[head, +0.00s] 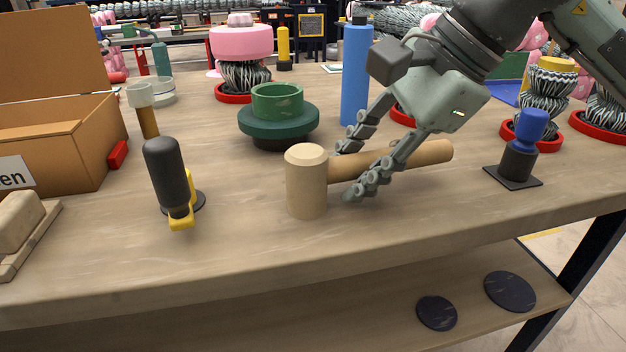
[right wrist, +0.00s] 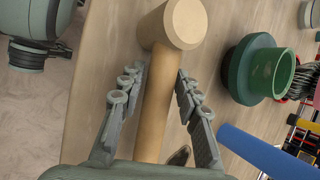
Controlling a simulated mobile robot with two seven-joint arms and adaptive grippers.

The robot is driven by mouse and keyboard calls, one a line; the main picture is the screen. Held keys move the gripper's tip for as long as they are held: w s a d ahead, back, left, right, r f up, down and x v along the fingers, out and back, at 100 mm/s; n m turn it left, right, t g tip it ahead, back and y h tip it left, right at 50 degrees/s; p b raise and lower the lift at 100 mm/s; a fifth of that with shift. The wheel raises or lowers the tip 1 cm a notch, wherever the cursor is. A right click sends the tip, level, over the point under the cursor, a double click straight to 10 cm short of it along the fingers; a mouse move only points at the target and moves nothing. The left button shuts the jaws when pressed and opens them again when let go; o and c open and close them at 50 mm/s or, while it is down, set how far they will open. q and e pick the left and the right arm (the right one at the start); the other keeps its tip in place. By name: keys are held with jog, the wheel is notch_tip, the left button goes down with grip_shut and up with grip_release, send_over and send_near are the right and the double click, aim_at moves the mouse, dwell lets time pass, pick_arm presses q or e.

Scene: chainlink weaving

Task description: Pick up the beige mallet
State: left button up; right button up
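The beige mallet (head: 306,186) is on the wooden table, its cylindrical head upright and its tan handle (head: 432,152) pointing right. My right gripper (head: 348,170) comes down from the upper right, with one finger on each side of the handle close to the head. In the right wrist view the mallet (right wrist: 181,24) has its handle running between the two fingers (right wrist: 160,80). Gaps show on both sides of the handle, so the gripper is open around it.
A black-and-yellow tool (head: 164,170) stands left of the mallet. A green flanged part (head: 278,125) and a blue cylinder (head: 355,80) stand behind it. A blue-and-black stamp-like object (head: 520,150) is to the right. An open cardboard box (head: 60,150) is at left. The table's front strip is clear.

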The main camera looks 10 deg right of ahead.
aim_at(357, 155)
grip_shut()
jog(key=shift+r, duration=0.1)
notch_tip(357, 155, up, 9)
jog(key=shift+f, duration=0.15)
jog(key=shift+r+p, duration=0.3)
jog(key=shift+r, duration=0.35)
pick_arm(q)
jog(key=shift+d+f, duration=0.15)
jog(key=shift+f, duration=0.6)
